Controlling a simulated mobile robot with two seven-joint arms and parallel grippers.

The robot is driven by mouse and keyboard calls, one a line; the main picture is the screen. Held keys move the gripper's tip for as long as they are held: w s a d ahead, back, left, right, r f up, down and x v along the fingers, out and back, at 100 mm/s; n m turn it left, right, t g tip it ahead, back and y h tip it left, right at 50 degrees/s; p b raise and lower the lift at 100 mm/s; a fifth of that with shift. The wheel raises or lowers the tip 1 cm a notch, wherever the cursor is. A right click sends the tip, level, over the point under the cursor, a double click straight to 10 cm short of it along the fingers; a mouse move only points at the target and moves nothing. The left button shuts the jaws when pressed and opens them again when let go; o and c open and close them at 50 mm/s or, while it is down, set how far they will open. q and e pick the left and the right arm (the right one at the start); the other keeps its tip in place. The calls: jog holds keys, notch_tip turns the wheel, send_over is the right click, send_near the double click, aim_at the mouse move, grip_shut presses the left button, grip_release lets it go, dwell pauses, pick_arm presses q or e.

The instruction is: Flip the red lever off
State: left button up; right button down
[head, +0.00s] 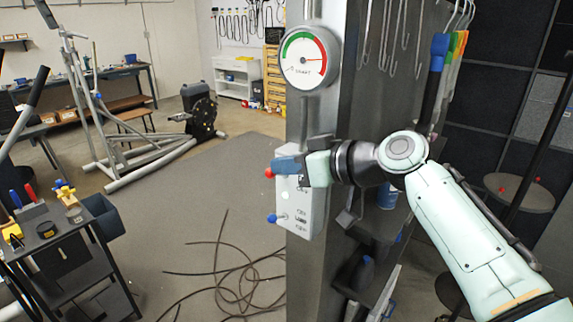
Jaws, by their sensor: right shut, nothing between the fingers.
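A light grey switch box (295,207) is mounted on the front of a grey post. A lever with a red ball tip (269,173) sticks out at its upper left. A lever with a blue ball tip (272,218) sticks out lower down. My right gripper (283,166) is shut and empty in front of the upper part of the box. Its fingertips are right beside the red tip; I cannot tell whether they touch. The gripper hides the red lever's base and the top of the box. My left gripper is not in view.
A round gauge (305,58) with green and red bands sits on the post (307,262) above the box. Black cables (232,272) lie on the floor. A black tool cart (62,240) stands at the left. Hooks and shelves are behind my right arm.

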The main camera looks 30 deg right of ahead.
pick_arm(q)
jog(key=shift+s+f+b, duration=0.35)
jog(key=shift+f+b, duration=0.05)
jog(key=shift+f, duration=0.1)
pick_arm(e)
jog(key=shift+s+a+f+n, duration=0.15)
jog(key=shift+a+n, duration=0.05)
jog(key=shift+n, duration=0.1)
